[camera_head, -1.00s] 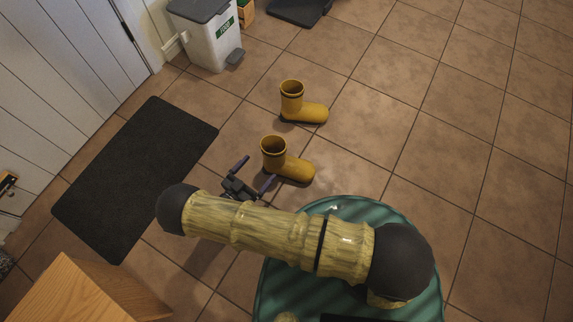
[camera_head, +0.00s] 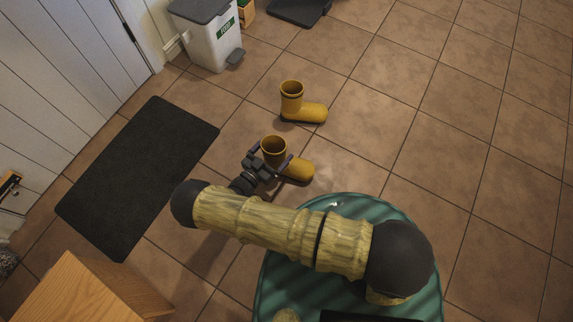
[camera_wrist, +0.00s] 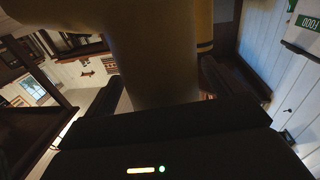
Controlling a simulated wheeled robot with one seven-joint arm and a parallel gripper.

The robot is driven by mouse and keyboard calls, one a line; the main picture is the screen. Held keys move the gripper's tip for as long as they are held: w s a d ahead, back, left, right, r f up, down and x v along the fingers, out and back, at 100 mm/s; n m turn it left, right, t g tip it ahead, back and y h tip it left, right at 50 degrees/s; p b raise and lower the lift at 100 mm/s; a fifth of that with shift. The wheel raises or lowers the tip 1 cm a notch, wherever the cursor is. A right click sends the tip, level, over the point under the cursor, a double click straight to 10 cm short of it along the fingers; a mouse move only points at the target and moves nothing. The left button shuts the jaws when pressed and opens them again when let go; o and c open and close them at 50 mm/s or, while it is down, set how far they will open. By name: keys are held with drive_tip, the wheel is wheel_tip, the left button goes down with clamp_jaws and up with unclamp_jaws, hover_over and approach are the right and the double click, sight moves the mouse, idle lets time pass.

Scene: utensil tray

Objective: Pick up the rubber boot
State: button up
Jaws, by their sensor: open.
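Two yellow rubber boots stand upright on the tiled floor. The nearer rubber boot (camera_head: 298,170) has a dark band at its rim, and its toe points right. The farther rubber boot (camera_head: 311,112) stands beyond it. My gripper (camera_head: 270,155) is open at the nearer boot, with one finger on each side of its shaft. In the wrist view the boot's shaft (camera_wrist: 160,60) fills the space between the dark fingers of my gripper (camera_wrist: 162,88). I cannot tell whether the fingers touch it.
A black mat (camera_head: 137,180) lies to the left by the white door. A white pedal bin (camera_head: 212,40) stands at the back. A wooden furniture piece (camera_head: 90,290) is at the lower left. Open tiles lie to the right.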

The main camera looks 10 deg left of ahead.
drive_tip(key=shift+x, duration=1.05)
drive_tip(key=c, duration=1.6)
drive_tip(key=shift+r, duration=0.15)
wheel_tip(320, 180, up, 10)
drive_tip(key=p, duration=0.6)
